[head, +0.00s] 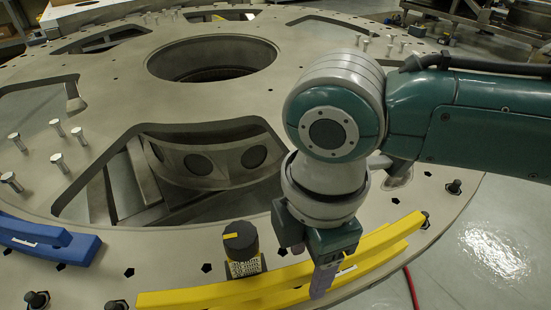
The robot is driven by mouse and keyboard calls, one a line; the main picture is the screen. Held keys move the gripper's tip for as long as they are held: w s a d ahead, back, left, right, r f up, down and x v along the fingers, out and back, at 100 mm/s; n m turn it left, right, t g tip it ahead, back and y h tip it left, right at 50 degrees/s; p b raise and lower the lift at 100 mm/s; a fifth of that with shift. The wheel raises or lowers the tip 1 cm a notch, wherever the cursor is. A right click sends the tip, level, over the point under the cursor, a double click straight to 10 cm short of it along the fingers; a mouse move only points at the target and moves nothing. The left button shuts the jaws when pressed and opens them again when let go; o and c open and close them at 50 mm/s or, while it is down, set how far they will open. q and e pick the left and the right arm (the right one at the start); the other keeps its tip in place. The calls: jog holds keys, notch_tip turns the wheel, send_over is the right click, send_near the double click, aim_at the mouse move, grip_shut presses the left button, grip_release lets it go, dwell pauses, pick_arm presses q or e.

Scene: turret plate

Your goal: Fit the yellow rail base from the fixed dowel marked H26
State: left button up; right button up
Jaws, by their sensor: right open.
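The yellow rail base (205,297) is a long curved bar lying along the near rim of the turret plate (185,248). Its right part passes behind my right gripper. My right gripper (321,284) points down over the rail, with a fingertip in front of its near side. The jaws are open; whether they straddle the rail is hidden. A black round-topped post (240,240) with a yellow mark and a small printed tag stands just behind the rail. The tag is too small to read, so I cannot tell which dowel is H26. My left gripper is not in view.
A blue rail (45,240) lies at the left rim. Several silver pins (58,162) stand on the plate, and dark studs (37,300) stand along its rim. Large openings (212,58) cut through the plate. A red cable (411,288) lies on the floor at right.

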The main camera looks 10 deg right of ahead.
jog(key=shift+s+d+f, duration=0.1)
jog(key=shift+f, duration=0.05)
notch_tip(320, 180, up, 9)
jog(key=shift+r+p, duration=0.1)
jog(key=shift+p, duration=0.45)
jog(key=shift+r, duration=0.5)
